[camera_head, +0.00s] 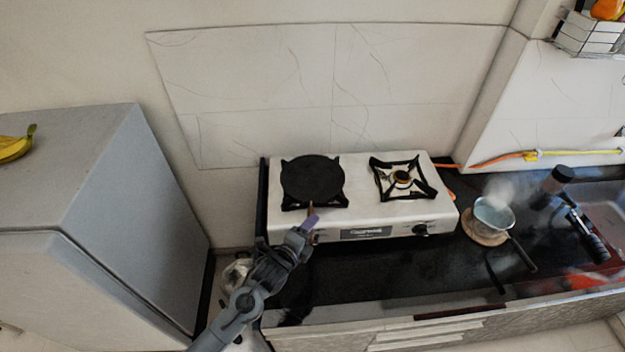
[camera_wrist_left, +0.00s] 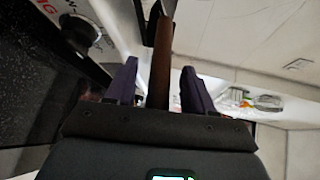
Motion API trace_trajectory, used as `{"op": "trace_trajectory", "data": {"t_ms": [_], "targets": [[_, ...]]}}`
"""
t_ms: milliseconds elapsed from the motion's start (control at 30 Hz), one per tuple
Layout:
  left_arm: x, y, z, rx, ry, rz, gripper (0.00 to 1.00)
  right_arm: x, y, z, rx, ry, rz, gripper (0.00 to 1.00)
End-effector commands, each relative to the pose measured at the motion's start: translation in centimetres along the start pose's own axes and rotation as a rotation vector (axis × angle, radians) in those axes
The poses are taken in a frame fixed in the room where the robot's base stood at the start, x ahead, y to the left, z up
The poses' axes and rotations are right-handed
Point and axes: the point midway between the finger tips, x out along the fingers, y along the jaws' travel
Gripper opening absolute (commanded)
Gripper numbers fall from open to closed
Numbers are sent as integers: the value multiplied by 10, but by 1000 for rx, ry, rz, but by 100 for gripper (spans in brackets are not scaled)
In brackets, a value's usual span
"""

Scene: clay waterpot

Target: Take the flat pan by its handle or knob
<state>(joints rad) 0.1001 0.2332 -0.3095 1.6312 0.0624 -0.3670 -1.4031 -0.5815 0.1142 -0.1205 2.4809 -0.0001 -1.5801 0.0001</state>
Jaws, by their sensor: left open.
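The flat pan (camera_head: 312,178) is a round black disc resting on the left burner of the white stove. Its brown handle (camera_head: 310,207) points to the front, toward my left gripper (camera_head: 306,227). In the left wrist view the brown handle (camera_wrist_left: 160,65) runs between the two purple fingers of my left gripper (camera_wrist_left: 160,88). The fingers are open, with a visible gap on each side of the handle. My right gripper is not in view.
The white stove (camera_head: 358,218) has an empty right burner (camera_head: 402,180). A steaming pot (camera_head: 493,215) stands on a round brown base on the black counter (camera_head: 400,270). A grey cabinet (camera_head: 100,200) with bananas (camera_head: 15,147) on top stands at the left.

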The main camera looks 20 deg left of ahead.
Motion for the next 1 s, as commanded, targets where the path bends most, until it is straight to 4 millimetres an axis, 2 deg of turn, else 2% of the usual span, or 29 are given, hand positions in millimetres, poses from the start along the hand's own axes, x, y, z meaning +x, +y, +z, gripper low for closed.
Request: {"op": "trace_trajectory", "data": {"t_ms": [233,500,600,1000], "targets": [[1,0,0,0,0,0,53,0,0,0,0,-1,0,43],[1,0,0,0,0,0,12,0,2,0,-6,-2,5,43],[1,0,0,1,0,0,0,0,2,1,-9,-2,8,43],[1,0,0,1,0,0,0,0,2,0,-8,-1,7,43]]}}
